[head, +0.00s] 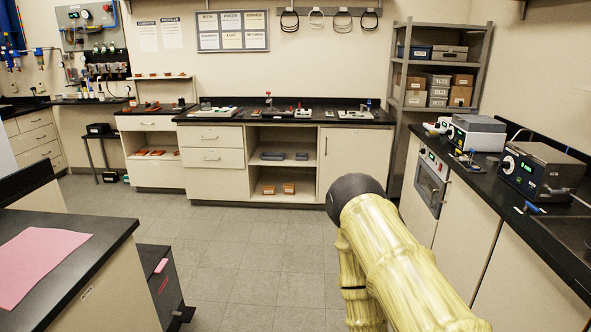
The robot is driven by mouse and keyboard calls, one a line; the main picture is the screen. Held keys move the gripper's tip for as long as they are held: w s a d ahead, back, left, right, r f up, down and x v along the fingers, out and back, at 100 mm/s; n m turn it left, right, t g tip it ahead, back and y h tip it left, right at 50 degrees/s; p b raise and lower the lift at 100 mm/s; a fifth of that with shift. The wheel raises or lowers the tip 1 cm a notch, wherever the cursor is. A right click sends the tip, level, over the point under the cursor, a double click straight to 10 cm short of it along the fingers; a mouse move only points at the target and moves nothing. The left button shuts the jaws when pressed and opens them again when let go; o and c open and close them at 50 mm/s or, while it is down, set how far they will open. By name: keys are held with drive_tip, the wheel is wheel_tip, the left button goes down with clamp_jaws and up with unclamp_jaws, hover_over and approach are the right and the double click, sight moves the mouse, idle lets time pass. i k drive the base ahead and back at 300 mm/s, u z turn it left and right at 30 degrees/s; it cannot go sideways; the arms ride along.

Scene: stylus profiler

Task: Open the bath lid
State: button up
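Two box-shaped units with dials and small green displays stand on the right black counter in the head view. The farther one (474,134) has a light grey top that appears closed. The nearer one (541,170) has a dark, flat metal top that also appears closed. I cannot tell which unit is the bath. My arm, in a pale yellow sleeve, rises from the bottom right to a dark rounded joint. My gripper does not show in this view.
The right counter (513,207) has small tools along its front edge and a built-in oven (430,184) below. A dark-topped bench (112,228) with a pink sheet (38,262) stands at left. The grey tiled floor (250,235) between them is mostly clear. A shelf rack (403,85) stands at back right.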

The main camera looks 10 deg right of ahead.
sight(548, 155)
drive_tip(key=z, duration=0.5)
drive_tip(key=i, duration=1.65)
drive_tip(key=z, duration=0.55)
